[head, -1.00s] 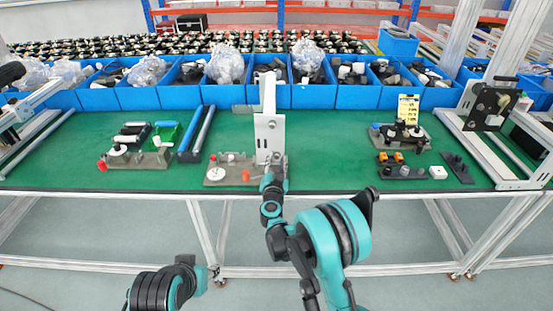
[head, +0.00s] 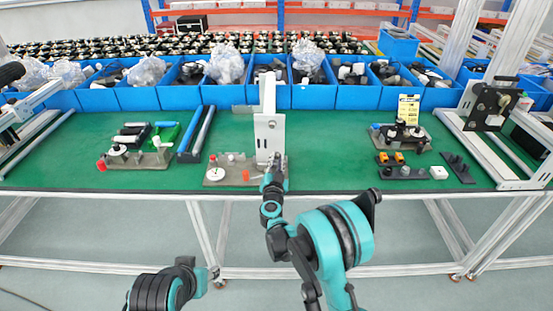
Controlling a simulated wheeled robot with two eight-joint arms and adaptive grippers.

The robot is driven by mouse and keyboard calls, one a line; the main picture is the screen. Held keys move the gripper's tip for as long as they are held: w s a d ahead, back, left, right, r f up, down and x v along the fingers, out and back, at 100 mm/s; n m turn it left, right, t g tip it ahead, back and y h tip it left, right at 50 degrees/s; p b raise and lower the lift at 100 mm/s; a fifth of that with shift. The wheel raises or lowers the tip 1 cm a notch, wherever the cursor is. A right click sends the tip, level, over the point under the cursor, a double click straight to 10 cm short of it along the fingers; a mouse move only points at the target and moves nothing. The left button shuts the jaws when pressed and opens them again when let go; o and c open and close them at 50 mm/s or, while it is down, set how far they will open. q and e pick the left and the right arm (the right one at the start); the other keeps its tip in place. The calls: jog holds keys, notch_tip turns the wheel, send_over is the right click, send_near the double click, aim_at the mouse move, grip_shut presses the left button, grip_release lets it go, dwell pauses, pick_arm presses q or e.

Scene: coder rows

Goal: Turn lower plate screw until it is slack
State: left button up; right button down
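A white upright plate (head: 269,135) stands on the green bench in the middle of the head view. My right gripper (head: 275,162) is at the lower right part of this plate, at the end of the teal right arm. The lower plate screw is not visible; the gripper covers that spot. The fingers are too small to tell whether they are open or shut. My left arm shows only at the bottom, below the bench edge, and its gripper cannot be made out.
A grey fixture (head: 230,171) with a white disc and red knob sits left of the plate. Another fixture (head: 140,160) lies further left, and a dark one (head: 400,137) to the right. Blue bins (head: 236,97) line the back. Green bench (head: 335,160) right of the plate is clear.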

jog(key=n, duration=0.3)
jog(key=shift+b, duration=0.4)
jog(key=n, duration=0.6)
jog(key=shift+n, duration=0.4)
jog(key=c, duration=1.6)
grip_release()
jog(key=shift+o, duration=0.2)
jog(key=m, duration=0.9)
jog(key=shift+m, duration=0.4)
jog(key=shift+c, duration=0.3)
